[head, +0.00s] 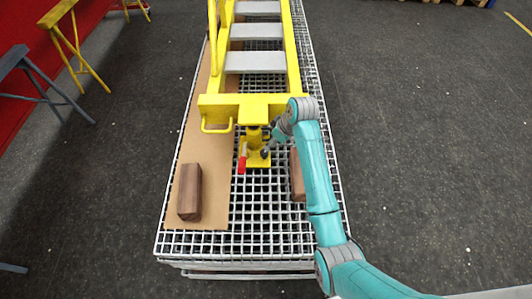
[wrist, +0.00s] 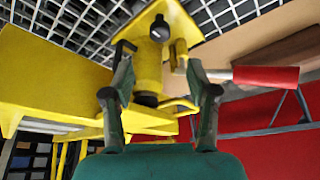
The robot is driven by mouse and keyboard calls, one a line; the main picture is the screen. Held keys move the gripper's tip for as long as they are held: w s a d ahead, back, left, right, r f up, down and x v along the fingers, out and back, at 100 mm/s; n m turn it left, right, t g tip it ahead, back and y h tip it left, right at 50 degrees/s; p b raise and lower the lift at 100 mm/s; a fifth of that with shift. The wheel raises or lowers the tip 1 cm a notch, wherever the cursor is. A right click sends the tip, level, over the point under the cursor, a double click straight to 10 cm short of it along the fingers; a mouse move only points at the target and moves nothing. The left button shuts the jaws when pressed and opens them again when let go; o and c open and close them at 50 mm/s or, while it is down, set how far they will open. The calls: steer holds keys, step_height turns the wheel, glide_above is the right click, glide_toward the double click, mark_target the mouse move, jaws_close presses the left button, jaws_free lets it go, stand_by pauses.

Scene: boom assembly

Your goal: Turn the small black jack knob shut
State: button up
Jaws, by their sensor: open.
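The yellow jack (head: 254,141) stands on the grating under the end of the yellow boom (head: 240,104). Its small black knob (wrist: 160,28) shows near the jack's base plate in the wrist view. In the head view the knob is too small to tell surely from the fingertips. The red handle (head: 242,163) sticks out from the jack's near left side. It also shows in the wrist view (wrist: 265,77). My gripper (wrist: 152,52) is open, its two fingers apart on either side of the jack, with the knob just past the tips. It reaches in from the right in the head view.
The white grating table (head: 262,240) carries a brown board (head: 212,213). One wooden block (head: 189,191) lies on the board and another (head: 297,176) lies right of the jack, beside my arm. Yellow trestle legs (head: 82,62) stand at the left. The floor at right is clear.

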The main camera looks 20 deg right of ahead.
mark_target(265, 152)
steer(key=x, duration=1)
steer(key=shift+w+a+f, duration=0.15)
steer(key=shift+f, duration=0.15)
jaws_close()
